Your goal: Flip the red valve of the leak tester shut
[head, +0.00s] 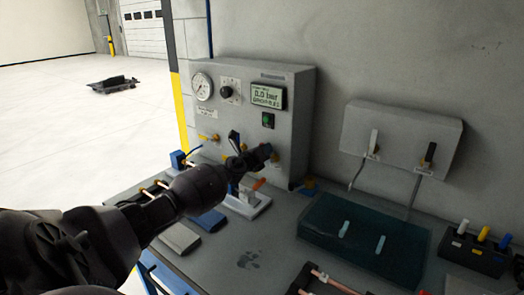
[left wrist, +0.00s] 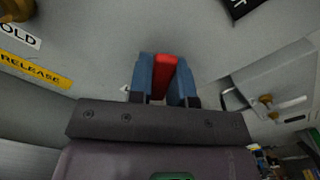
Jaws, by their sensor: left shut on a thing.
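The leak tester (head: 288,130) is a grey box with a gauge, a knob and a green display reading 0.0 bar, standing at the back of the bench. In the left wrist view the red valve handle (left wrist: 165,68) stands between the two blue fingers of my left gripper (left wrist: 164,80), which is shut on it. In the head view my left gripper (head: 262,154) is at the lower right of the tester's front and hides the red valve. My right gripper is in neither view.
A yellow valve (head: 205,138) sits lower left on the tester. A white stand with an orange-tipped part (head: 254,186) is below my gripper.

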